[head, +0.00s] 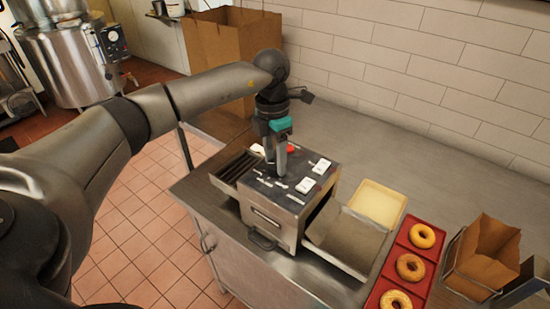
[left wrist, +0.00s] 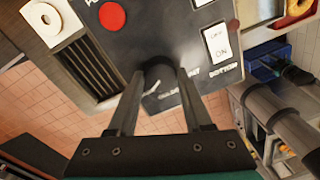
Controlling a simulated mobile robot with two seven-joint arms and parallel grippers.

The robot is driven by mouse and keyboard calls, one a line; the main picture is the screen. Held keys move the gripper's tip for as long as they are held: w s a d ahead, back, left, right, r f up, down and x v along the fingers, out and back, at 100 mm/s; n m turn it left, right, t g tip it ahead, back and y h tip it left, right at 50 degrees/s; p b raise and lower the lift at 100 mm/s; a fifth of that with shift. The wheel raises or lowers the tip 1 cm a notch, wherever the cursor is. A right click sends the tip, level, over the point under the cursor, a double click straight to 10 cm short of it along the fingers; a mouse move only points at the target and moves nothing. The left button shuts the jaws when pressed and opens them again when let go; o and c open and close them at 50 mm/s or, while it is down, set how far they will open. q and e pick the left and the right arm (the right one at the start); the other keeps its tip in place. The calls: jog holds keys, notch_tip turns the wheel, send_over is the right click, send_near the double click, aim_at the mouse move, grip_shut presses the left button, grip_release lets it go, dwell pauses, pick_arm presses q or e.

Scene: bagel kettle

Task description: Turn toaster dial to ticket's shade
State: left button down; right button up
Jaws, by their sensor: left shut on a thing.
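The steel toaster (head: 268,222) with a dark top panel stands on the metal counter. My left gripper (head: 276,172) reaches down onto the panel, its fingers pointing at the surface. In the left wrist view the dial (left wrist: 158,72), a round black knob, sits between the fingertips of my left gripper (left wrist: 158,85), which is shut on it. Part of a white pointer mark and lettering show beside the dial, partly covered by the fingers, so I cannot read the setting. I cannot make out a ticket. My right gripper cannot be identified in either view.
The panel carries a red button (left wrist: 112,17) and a white ON switch (left wrist: 217,43). A red tray (head: 424,272) with bagels, a pale bin (head: 376,203) and a paper bag in a holder (head: 487,250) stand to the right. Counter behind the toaster is clear.

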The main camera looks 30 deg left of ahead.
aim_at(272, 161)
pick_arm(q)
jog(key=shift+c, duration=1.6)
grip_release()
notch_tip(272, 161, up, 15)
jog(key=shift+w+a+r+b, duration=0.2)
jog(key=shift+a+b, duration=0.25)
jog(key=shift+f, duration=0.1)
